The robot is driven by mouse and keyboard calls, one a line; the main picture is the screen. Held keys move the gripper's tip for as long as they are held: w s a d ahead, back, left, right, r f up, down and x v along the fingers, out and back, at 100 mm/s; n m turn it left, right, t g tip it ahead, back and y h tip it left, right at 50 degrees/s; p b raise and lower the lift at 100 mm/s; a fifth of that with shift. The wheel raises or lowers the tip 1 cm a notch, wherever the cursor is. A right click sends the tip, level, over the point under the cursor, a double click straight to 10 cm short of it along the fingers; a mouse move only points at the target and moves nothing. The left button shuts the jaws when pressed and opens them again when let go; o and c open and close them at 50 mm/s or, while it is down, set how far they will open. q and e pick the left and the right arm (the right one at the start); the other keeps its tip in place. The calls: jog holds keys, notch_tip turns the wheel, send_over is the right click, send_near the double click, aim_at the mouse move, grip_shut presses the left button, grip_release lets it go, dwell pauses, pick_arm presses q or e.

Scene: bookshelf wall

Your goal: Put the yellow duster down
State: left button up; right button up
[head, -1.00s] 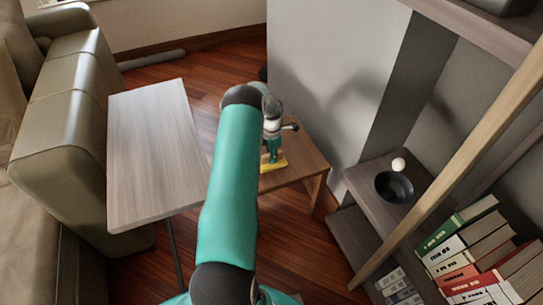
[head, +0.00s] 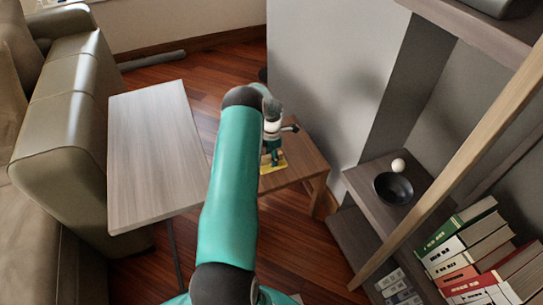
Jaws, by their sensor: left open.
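The yellow duster (head: 279,168) lies flat on the small brown wooden table (head: 309,160), near that table's left side. My left gripper (head: 271,158) points down right over the duster and is open. Its fingers and my arm hide part of the duster, and I cannot tell whether the fingertips still touch it. My right gripper is not in view.
A grey wood side table (head: 150,150) stands at the left beside the green-grey sofa (head: 65,120). At the right is a shelf (head: 363,185) with a black bowl (head: 393,188), a white ball (head: 398,165) and several books (head: 465,245). A white wall (head: 325,90) rises behind the small table.

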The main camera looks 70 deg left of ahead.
pick_arm(q)
notch_tip(320, 180, up, 17)
jog(key=p, duration=0.2)
jog(key=w+d+f+m+h, duration=0.1)
jog(key=w+d+f+m, duration=0.4)
jog(key=d, duration=0.5)
jog(key=w+d+f+m+t+h, duration=0.1)
jog(key=w+d+f+m, duration=0.1)
jog(key=d+f+m, duration=0.6)
jog(key=w+d+f+m+h, duration=0.15)
jog(key=w+d+m, duration=0.25)
jog(key=d, duration=0.9)
jog(key=s+d+f+m, duration=0.1)
jog(key=s+d+m, duration=0.5)
jog(key=d, duration=0.5)
jog(key=s+d+f+m, duration=0.1)
jog(key=s+d+m, duration=0.6)
jog(key=d+m, duration=0.4)
jog(key=shift+s+d, duration=0.15)
jog(key=shift+d, duration=0.35)
jog(key=shift+f+h, duration=0.1)
jog(key=shift+h, duration=0.15)
jog(key=shift+o, duration=0.5)
notch_tip(320, 180, up, 19)
jog(key=p, duration=1.9)
jog(key=shift+p, duration=0.3)
